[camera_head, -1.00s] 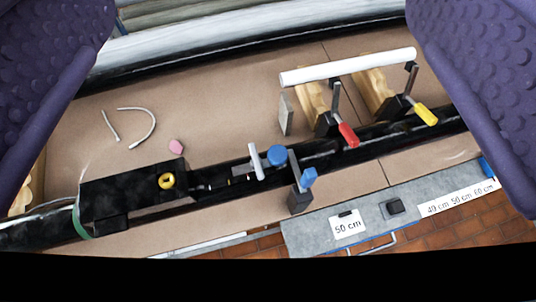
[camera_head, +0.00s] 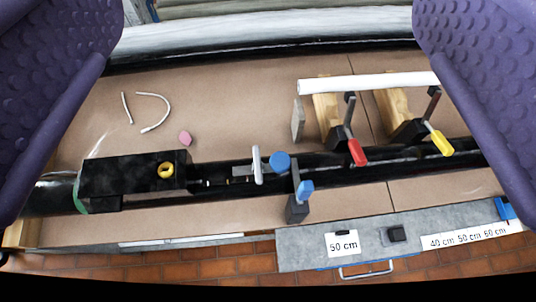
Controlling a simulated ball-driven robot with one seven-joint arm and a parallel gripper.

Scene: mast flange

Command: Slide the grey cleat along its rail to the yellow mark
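The black mast (camera_head: 410,155) lies across the brown bench. A small grey piece (camera_head: 243,171) sits along it, beside an upright white disc or bar (camera_head: 257,165); I cannot tell for certain that this piece is the cleat. No rail or yellow mark stands out clearly; a yellow ring (camera_head: 166,170) sits on a black block (camera_head: 110,174) at the mast's left. My gripper (camera_head: 270,125) is open and empty, its purple fingers wide apart at the left and right picture edges, near the camera. It touches none of these parts.
A blue knob (camera_head: 280,161) and a blue-handled clamp (camera_head: 298,205) stand right of the grey piece. Red-handled (camera_head: 356,150) and yellow-handled (camera_head: 440,141) clamps and a white tube (camera_head: 365,84) are farther right. A grey board (camera_head: 300,252) is in front.

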